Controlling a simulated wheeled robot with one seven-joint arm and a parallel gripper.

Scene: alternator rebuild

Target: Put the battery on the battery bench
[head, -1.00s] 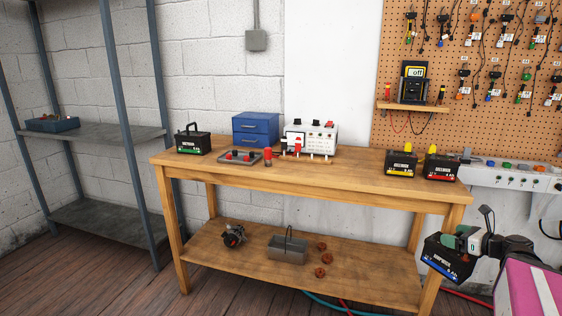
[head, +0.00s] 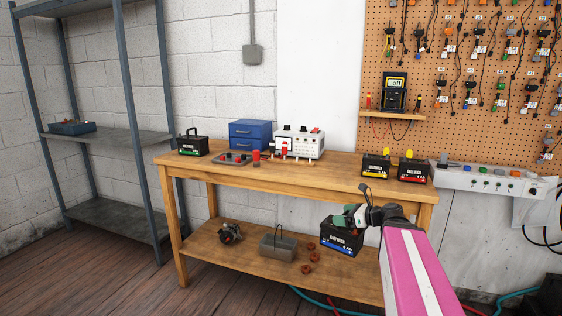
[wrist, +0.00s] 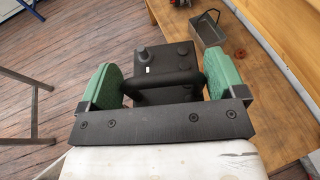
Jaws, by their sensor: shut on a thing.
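My gripper (head: 354,214) is shut on the handle of a black battery with a blue stripe (head: 341,238). The battery hangs in front of the wooden bench (head: 300,181), below the level of its top, at the right. In the wrist view, the green fingers of my gripper (wrist: 163,87) close on the black handle, and the battery's dark top (wrist: 165,58) shows beyond. On the bench top stand a green-striped battery (head: 193,143) at the left, and a yellow-striped battery (head: 376,165) and a red-striped battery (head: 412,170) at the right.
A blue drawer box (head: 250,134), a white tester (head: 300,144) and a grey tray (head: 233,159) stand on the bench. The bench top between the tester and the yellow-striped battery is clear. The lower shelf holds an alternator (head: 229,233) and a grey carrier (head: 278,247).

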